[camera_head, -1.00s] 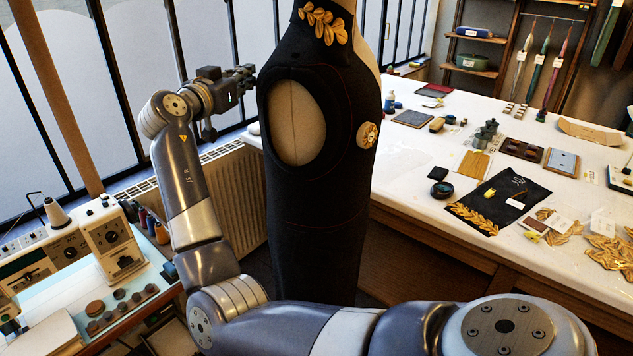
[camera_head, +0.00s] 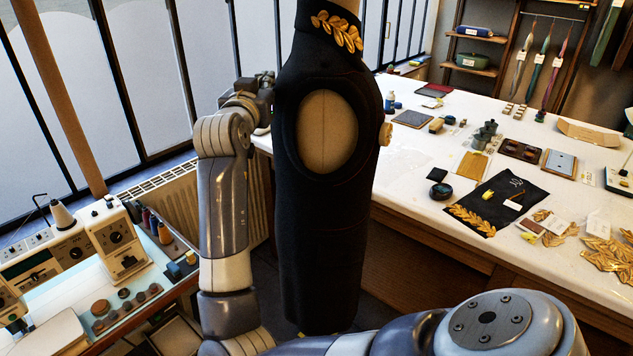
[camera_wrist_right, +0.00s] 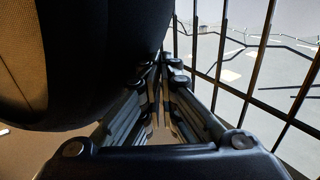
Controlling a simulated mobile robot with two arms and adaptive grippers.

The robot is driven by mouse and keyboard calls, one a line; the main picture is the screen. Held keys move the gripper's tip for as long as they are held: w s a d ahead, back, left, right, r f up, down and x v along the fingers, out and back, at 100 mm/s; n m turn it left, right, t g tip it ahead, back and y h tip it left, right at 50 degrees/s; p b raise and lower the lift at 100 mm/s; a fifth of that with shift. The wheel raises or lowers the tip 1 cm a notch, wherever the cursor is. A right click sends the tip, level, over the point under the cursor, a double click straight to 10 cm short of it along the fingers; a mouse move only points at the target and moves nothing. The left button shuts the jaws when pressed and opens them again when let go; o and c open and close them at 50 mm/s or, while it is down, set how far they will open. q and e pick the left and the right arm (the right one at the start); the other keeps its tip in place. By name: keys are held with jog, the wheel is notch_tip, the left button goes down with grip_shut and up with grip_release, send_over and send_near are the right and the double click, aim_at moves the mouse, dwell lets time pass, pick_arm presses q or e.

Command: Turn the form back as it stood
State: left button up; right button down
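The form (camera_head: 325,230) is a black costume torso in the middle of the head view, upright. Its oval, beige armhole opening (camera_head: 327,132) faces me. A gold leaf spray (camera_head: 338,32) is on the collar, and a gold round ornament (camera_head: 386,133) shows edge-on at the right side. My right arm comes across from the lower right and rises on the left. Its gripper is beside the form's left edge, mostly hidden there. In the right wrist view the right gripper (camera_wrist_right: 164,70) has its fingertips together, beside the dark form (camera_wrist_right: 105,60); contact is unclear. My left gripper is out of view.
A white worktable (camera_head: 410,165) with trims and tools stands close on the right. A sewing machine (camera_head: 115,245) stands at lower left. A radiator (camera_head: 175,205) and barred windows are behind my right arm.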

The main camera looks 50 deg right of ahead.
aim_at(292, 99)
jog(key=shift+a+f, duration=0.2)
jog(key=shift+f, duration=0.2)
jog(key=s+n+t+y+p, duration=0.1)
jog(key=s, duration=0.1)
jog(key=s+d+t+y+p, duration=0.1)
jog(key=p, duration=0.1)
jog(key=s+d+n+t+y+p, duration=0.1)
jog(key=s, duration=0.1)
jog(key=shift+s+f+n+p, duration=0.25)
jog(key=shift+s+n+p, duration=0.05)
jog(key=shift+s, duration=0.05)
jog(key=shift+s+d+f, duration=0.1)
jog(key=shift+f, duration=0.05)
